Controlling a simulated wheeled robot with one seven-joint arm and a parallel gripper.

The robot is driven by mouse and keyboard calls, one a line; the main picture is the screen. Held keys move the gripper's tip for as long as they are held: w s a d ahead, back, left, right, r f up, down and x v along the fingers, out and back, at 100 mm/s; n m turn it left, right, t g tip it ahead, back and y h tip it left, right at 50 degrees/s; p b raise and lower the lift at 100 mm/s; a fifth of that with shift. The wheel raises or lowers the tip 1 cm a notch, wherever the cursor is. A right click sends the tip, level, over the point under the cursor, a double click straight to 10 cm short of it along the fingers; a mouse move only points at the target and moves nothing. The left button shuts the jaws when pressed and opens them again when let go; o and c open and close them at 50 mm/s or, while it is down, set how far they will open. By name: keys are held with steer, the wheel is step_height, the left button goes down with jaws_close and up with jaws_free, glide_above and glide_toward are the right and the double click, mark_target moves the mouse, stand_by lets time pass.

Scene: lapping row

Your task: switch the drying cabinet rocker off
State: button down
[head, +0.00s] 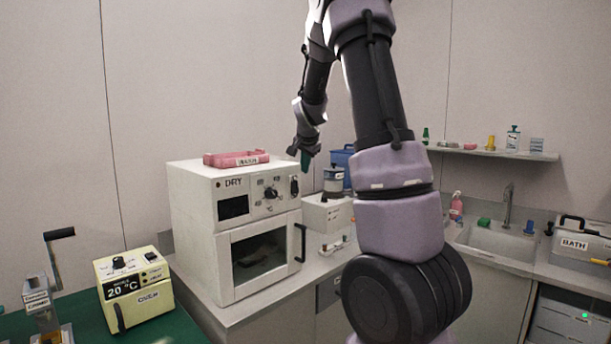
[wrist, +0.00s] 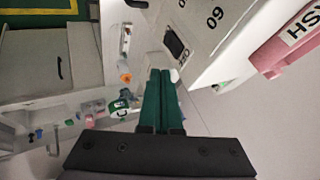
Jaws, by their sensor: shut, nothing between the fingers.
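The drying cabinet (head: 195,215) is a white box marked DRY, standing on the counter left of my arm in the head view. Its front panel has a dark display, a round dial (head: 271,192) and, at the right end, a black rocker (head: 294,186). The rocker also shows in the wrist view (wrist: 175,43), just beyond the fingertips. My gripper (head: 305,166) has green fingers, pressed together and empty, just above and right of the rocker in the head view. In the wrist view its fingertips (wrist: 160,72) appear close to the rocker. I cannot tell contact or which way it is tipped.
A pink tray (head: 236,158) lies on the cabinet top. The cabinet door has a black handle (head: 301,243). A white device (head: 328,213) stands right of the cabinet, and a cream 20 °C unit (head: 136,288) to its left. A sink (head: 495,243) lies behind my arm.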

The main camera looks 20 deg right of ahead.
steer(key=v, duration=0.3)
steer(key=w+v, duration=0.1)
steer(key=v, duration=0.1)
steer(key=shift+s+a+r, duration=0.15)
steer(key=shift+a+r, duration=0.1)
steer(key=shift+r, duration=0.25)
steer(key=s+a+r+n+y, duration=0.1)
steer(key=s+a, duration=0.4)
steer(key=s, duration=0.6)
steer(key=s+a+r+n+y, duration=0.1)
steer(key=s+a+n, duration=0.3)
steer(key=s, duration=0.7)
steer(key=s+a+r+n+y, duration=0.1)
steer(key=s+a+n+y, duration=0.1)
steer(key=s+a, duration=0.4)
steer(key=s+n, duration=0.1)
steer(key=s, duration=0.4)
steer(key=shift+y, duration=0.3)
